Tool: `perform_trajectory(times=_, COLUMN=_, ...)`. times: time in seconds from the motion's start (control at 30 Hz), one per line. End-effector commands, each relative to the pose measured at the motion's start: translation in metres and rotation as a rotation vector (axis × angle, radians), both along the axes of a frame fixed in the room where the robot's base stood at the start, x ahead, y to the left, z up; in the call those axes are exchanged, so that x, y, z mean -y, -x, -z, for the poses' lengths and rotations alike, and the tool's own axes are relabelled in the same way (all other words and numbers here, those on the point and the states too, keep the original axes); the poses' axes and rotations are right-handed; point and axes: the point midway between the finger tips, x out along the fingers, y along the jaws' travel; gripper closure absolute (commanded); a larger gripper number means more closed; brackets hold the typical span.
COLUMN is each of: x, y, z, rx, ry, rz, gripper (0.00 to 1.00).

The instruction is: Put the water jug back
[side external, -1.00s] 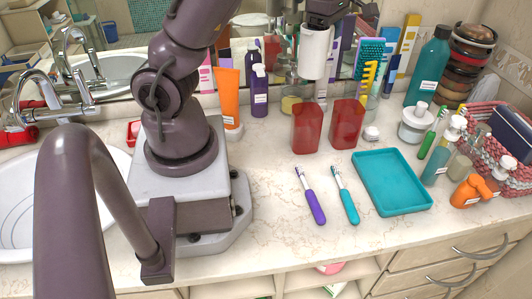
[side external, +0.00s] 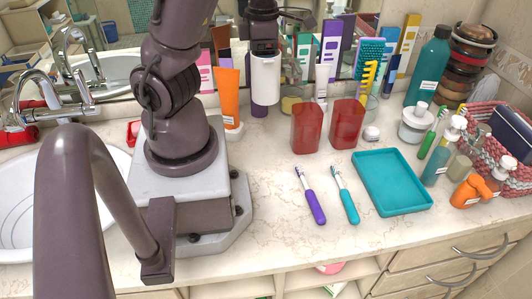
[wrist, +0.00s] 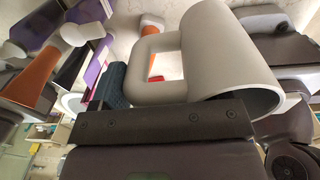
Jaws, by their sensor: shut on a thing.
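The water jug (side external: 265,80) is a plain white cylinder, seen upright in the side view, at the back of the counter right of the orange tube. My gripper (side external: 263,47) is above it and shut on it. In the wrist view the jug (wrist: 232,50) fills the upper right, with its open mouth and looped handle showing. My gripper (wrist: 160,122) shows there as a dark bar against the handle side. The exact finger contact is hidden. I cannot tell whether the jug's base touches anything.
The orange tube (side external: 228,98) stands just left of the jug. Two red cups (side external: 306,128) (side external: 347,124), toothbrushes (side external: 312,199) and a teal tray (side external: 391,181) lie to the right.

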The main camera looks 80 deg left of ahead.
Motion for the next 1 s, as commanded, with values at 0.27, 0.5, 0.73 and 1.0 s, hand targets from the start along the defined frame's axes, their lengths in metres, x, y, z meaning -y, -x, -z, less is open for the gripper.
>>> perform_trajectory(times=0.27, x=0.0, y=0.001, z=0.025, rx=-0.003, ry=0.001, rz=-0.004, gripper=0.72)
perform_trajectory(times=0.5, x=0.0, y=0.001, z=0.059, rx=-0.004, ry=0.002, rz=-0.004, gripper=0.72)
perform_trajectory(times=0.73, x=0.0, y=0.0, z=0.084, rx=-0.002, ry=0.0, rz=0.0, gripper=0.72)
perform_trajectory(times=1.0, x=0.0, y=0.001, z=0.119, rx=-0.005, ry=0.0, rz=-0.001, gripper=0.72)
